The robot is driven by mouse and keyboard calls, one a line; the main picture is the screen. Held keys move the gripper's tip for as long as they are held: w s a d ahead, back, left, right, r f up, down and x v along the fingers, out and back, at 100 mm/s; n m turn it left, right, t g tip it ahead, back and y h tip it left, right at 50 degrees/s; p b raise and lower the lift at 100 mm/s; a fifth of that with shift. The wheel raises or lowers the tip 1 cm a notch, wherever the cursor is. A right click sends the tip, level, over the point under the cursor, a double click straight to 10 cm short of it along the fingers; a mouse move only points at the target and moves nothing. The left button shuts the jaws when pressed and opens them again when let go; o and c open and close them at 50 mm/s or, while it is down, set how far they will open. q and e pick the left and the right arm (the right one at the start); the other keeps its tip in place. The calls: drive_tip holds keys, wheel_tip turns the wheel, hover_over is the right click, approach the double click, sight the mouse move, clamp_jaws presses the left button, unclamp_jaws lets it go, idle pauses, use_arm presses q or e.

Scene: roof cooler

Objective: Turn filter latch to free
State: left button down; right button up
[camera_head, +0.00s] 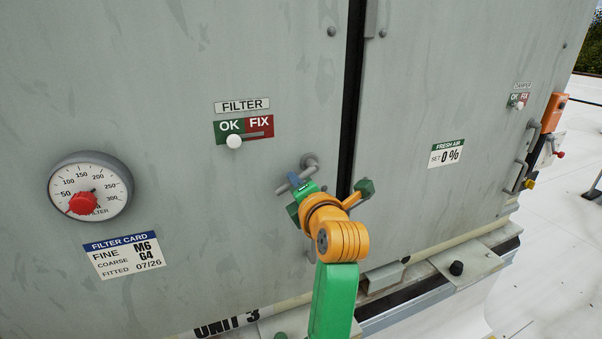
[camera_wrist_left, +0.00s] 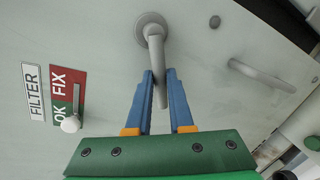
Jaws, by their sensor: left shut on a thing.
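The filter latch (camera_head: 310,160) is a grey handle with a round base on the left door panel, close to the dark door gap. In the left wrist view its base (camera_wrist_left: 152,27) and bent lever (camera_wrist_left: 157,65) show clearly. My left gripper (camera_head: 294,180) has blue fingers around the latch lever, one on each side. In the left wrist view the fingers of my left gripper (camera_wrist_left: 159,95) are shut on the lever. My green and orange wrist hides part of the area below the latch in the head view. My right gripper is in neither view.
A FILTER sign (camera_head: 242,105) sits above an OK/FIX indicator (camera_head: 262,124), whose white knob (camera_head: 233,141) is at the OK end. A round gauge (camera_head: 90,187) and filter card (camera_head: 124,256) are at left. Another grey handle (camera_wrist_left: 262,75) is right of the latch in the wrist view.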

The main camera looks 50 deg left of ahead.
use_arm(q)
drive_tip(key=shift+s+r+m+p, duration=0.1)
drive_tip(key=shift+r+m+p, duration=0.65)
drive_tip(key=shift+m, duration=0.25)
drive_tip(key=shift+a+r+m+g, duration=0.1)
drive_tip(key=shift+r+m+g, duration=0.2)
drive_tip(key=shift+m+g, duration=0.35)
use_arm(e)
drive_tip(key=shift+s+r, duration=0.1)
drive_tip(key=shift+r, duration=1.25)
use_arm(q)
drive_tip(key=shift+s+m, duration=0.1)
drive_tip(key=shift+m, duration=0.25)
drive_tip(key=c, duration=0.8)
unclamp_jaws()
drive_tip(key=shift+f, duration=0.1)
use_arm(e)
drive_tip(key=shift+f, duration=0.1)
